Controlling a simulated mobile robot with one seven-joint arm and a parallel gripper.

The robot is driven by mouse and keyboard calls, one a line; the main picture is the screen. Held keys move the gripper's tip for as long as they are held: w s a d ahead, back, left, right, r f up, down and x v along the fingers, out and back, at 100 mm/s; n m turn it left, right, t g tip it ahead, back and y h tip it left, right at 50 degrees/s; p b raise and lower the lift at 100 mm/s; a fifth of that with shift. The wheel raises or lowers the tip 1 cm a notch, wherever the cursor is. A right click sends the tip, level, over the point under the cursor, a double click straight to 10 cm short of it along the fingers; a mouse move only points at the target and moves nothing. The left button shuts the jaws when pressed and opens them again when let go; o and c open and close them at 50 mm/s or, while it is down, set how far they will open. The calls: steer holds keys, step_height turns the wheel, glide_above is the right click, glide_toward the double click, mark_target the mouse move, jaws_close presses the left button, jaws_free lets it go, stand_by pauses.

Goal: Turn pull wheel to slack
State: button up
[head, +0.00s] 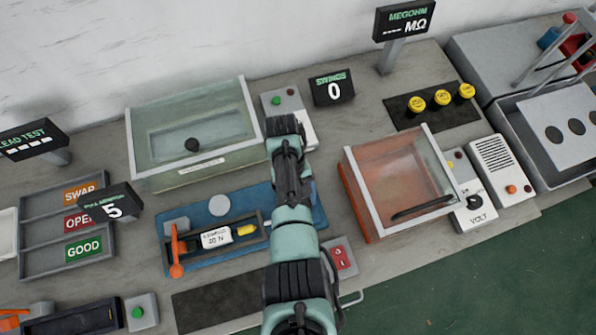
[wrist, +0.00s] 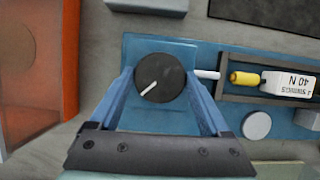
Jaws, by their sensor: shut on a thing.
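The pull wheel (wrist: 163,70) is a round black knob with a white pointer mark, seen from above in the wrist view on a blue base plate (wrist: 150,121). Its pointer aims toward the lower left. My gripper (wrist: 160,80) has its two blue fingers on either side of the wheel and is shut on it. In the head view my arm covers the wheel and the gripper. No slack label is readable.
The blue plate (head: 316,204) also carries an orange lever (head: 176,255). A clear-lidded box (head: 190,130) is behind, and an orange-sided box (head: 358,203) is close on the right.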

steer(key=n+p, duration=0.1)
steer(key=n, duration=0.1)
steer(key=n+t+h, duration=0.1)
steer(key=n, duration=0.1)
steer(key=shift+s+a+r+n+h+p, duration=0.1)
steer(key=shift+n+h+p, duration=0.2)
steer(key=shift+p, duration=0.1)
steer(key=shift+a+n+t+h+p, duration=0.1)
steer(key=shift+n+t+h+p, duration=0.3)
steer(key=shift+n, duration=0.6)
steer(key=shift+n+t+p, duration=0.2)
steer(key=shift+n+p, duration=0.35)
steer(key=shift+n, duration=0.45)
steer(key=shift+s, duration=0.1)
steer(key=o, duration=1.2)
steer(key=v, duration=1.2)
steer(key=shift+a+r, duration=0.25)
